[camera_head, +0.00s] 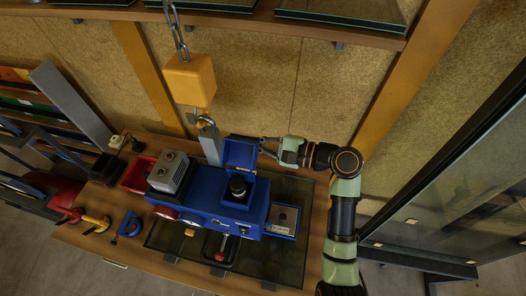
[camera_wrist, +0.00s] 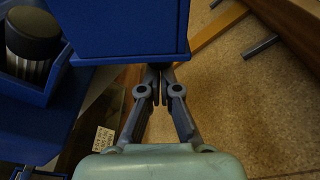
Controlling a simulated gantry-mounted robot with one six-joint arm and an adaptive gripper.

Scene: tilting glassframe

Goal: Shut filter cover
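The filter cover (camera_head: 240,153) is a blue, box-like lid standing raised at the back of the blue machine (camera_head: 200,190). A black round filter (camera_head: 237,187) shows in the uncovered compartment in front of it. My gripper (camera_head: 264,145) is just right of the raised cover, pointing left. The filter (camera_wrist: 33,45) is at upper left.
A yellow block (camera_head: 190,80) hangs on a chain, with a padlock-like hook below it, close behind the cover. A grey device (camera_head: 170,172) and red bin (camera_head: 138,174) stand left on the wooden table (camera_head: 90,237). A glass panel (camera_head: 455,200) stands at right.

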